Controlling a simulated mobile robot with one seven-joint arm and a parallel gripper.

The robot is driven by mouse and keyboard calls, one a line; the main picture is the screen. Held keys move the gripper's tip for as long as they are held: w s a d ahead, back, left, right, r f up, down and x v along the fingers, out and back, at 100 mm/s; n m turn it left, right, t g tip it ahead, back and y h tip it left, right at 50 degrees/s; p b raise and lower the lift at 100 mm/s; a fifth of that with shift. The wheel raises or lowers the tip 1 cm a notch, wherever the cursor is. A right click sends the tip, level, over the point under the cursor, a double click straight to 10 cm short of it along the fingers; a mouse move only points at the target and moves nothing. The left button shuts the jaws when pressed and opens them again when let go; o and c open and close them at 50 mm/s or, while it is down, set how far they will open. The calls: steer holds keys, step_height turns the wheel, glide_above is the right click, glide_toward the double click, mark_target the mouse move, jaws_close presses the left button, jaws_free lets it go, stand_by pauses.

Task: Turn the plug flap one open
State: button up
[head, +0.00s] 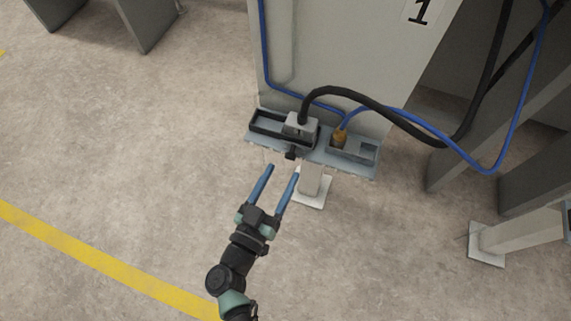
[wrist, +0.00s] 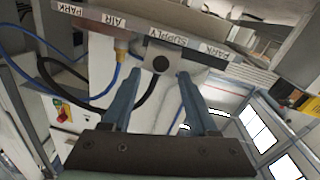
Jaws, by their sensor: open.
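A grey plug (head: 299,124) with a thick black cable sits on a blue-grey ledge (head: 362,172) at the foot of the pillar. A small black knob (head: 291,153) sticks out at the ledge's front edge, just below the plug. I cannot tell which part is plug flap one. My gripper (head: 283,170) is open and empty, its two blue fingers pointing at the knob from the front. In the wrist view, my gripper (wrist: 160,74) has its fingertips on either side below the knob, apparently apart from it.
A brass air connector (head: 339,138) with a blue hose stands right of the plug. A black rectangular frame (head: 265,125) is at the ledge's left. Labels (wrist: 165,38) read PARK, AIR and SUPPLY. The black cable (head: 398,116) arches rightward.

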steer(key=shift+b+x, duration=0.45)
steer(key=shift+x, duration=1.45)
jaws_close()
